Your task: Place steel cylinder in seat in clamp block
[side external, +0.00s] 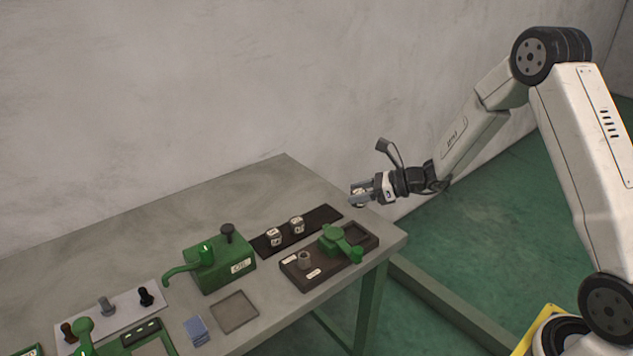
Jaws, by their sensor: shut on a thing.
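My gripper (359,193) is above the far right end of the table, shut on a small pale steel cylinder (357,201) that is mostly hidden by the fingers. Two similar steel cylinders with white labels, one at the left (274,237) and one at the right (297,225), stand upright on a black mat (322,215). A dark brown block (300,277) with a green clamp (341,243) and a small grey round piece (304,260) lies in front of the mat. I cannot tell which feature is the seat. My gripper is apart from the block, above and behind it.
A green machine block (222,268) with a lever and black knob stands left of the mat. A flat grey plate (235,311), blue pads (196,330) and a pale board with several pegs (108,310) lie nearer. The back left of the table (180,225) is clear.

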